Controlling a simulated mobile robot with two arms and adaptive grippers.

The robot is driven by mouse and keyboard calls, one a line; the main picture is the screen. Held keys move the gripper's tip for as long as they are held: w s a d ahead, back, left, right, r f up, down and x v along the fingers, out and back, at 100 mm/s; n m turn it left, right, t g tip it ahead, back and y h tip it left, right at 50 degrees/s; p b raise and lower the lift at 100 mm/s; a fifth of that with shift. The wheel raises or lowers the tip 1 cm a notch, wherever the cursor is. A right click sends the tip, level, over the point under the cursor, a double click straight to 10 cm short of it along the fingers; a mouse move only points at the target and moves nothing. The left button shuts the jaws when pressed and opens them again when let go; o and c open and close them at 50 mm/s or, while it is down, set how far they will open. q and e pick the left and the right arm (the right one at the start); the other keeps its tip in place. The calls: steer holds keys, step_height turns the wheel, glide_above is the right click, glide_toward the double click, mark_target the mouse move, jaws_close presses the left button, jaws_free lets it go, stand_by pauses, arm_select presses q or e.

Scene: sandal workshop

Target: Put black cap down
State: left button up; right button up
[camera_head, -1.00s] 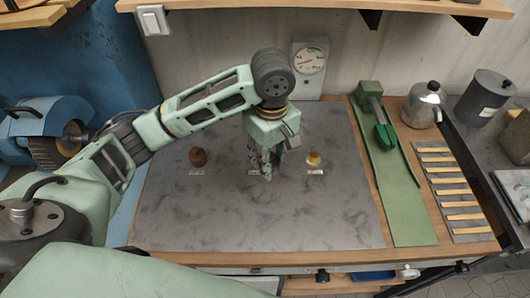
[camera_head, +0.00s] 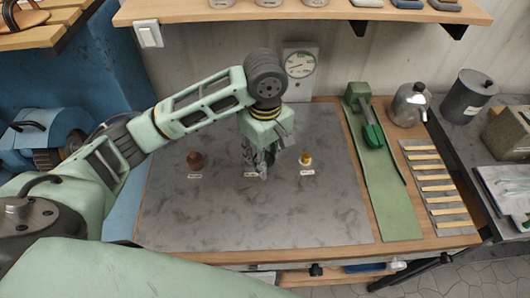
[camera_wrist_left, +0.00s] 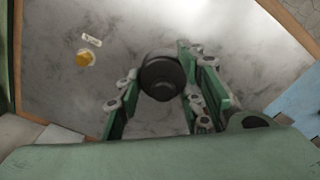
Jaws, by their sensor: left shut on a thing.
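The black cap (camera_wrist_left: 162,75) is a dark round piece between my left gripper's green fingers in the left wrist view. My left gripper (camera_head: 258,172) is shut on it, pointing down over the middle of the grey work mat (camera_head: 270,225), by a small white label (camera_head: 250,175). The fingers hide the cap in the head view. Whether the cap touches the mat, I cannot tell. My right gripper is not in view.
A brown cap (camera_head: 195,160) stands on the mat to the left and a yellow one (camera_head: 305,160) to the right, each behind a label. A green tool on a long green strip (camera_head: 385,200) lies right of the mat. The mat's front is clear.

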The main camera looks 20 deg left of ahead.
arm_select(q)
steer(key=shift+r+p, duration=0.45)
steer(key=shift+p, duration=0.05)
